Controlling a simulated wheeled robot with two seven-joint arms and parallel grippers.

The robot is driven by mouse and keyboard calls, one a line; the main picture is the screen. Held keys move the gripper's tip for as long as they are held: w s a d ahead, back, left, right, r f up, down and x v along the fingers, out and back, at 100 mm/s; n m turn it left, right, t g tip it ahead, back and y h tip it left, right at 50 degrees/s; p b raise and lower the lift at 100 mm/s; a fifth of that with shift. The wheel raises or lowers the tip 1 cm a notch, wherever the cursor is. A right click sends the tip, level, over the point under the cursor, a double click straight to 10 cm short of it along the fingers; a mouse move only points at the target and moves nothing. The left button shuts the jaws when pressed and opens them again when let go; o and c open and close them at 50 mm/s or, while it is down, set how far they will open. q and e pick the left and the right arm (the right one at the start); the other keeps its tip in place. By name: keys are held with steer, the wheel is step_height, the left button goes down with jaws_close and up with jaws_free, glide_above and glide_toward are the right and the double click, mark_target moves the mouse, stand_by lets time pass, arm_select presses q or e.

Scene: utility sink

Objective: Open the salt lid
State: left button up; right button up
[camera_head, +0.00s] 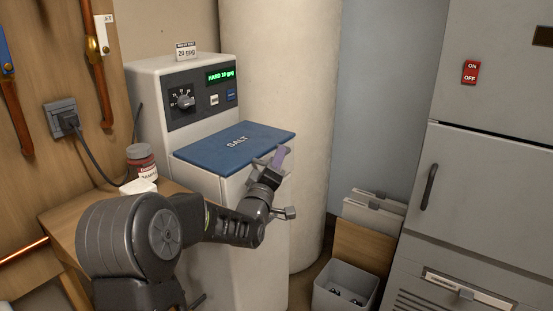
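The blue salt lid (222,151), marked "SALT", lies flat on top of the white softener cabinet (240,255). It looks closed. My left arm reaches in from the lower left across the cabinet's front. My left gripper (273,163) is at the lid's front edge, near its right corner. A purple-grey finger part points up there and overlaps the lid's edge in the picture. I cannot tell whether it touches the lid or how far apart the fingers are. My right gripper is not in view.
The control panel (205,92) with a dial and green display rises behind the lid. A large pale cylinder (272,60) stands close on the right. A red-brown jar (141,162) sits left on a wooden surface. A grey bin (345,286) stands on the floor, lower right.

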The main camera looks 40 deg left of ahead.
arm_select(q)
steer(key=shift+w+a, duration=0.1)
steer(key=shift+w, duration=0.25)
steer(key=shift+c, duration=0.4)
jaws_close()
stand_by(0.9)
